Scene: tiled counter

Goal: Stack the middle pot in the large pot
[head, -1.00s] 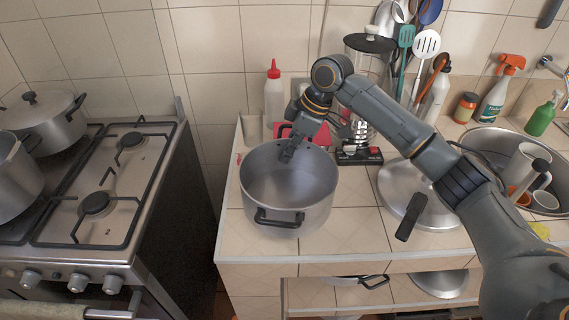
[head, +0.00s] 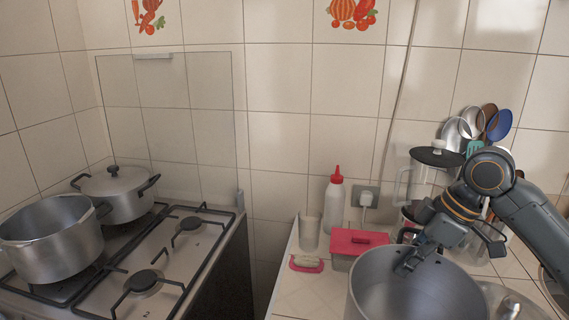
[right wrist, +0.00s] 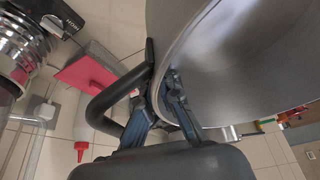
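An open grey metal pot (head: 415,290) stands at the lower right of the head view, its bottom cut off. My right gripper (head: 415,255) is at its back rim. In the right wrist view, the fingers of my right gripper (right wrist: 160,110) straddle the pot's wall (right wrist: 230,60) beside its black handle (right wrist: 115,97), closed on it. Another open pot (head: 52,250) sits on the stove at the left. A lidded pot (head: 115,197) stands behind it. I cannot tell for sure which is the middle or large pot. My left gripper is not in view.
The stove (head: 165,260) has free burners to the right of its pots. A red-lidded box (head: 357,240), a white bottle (head: 334,205), a glass (head: 309,235) and a sponge in a red dish (head: 306,264) stand behind and left of the counter pot. A blender (head: 430,180) is behind.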

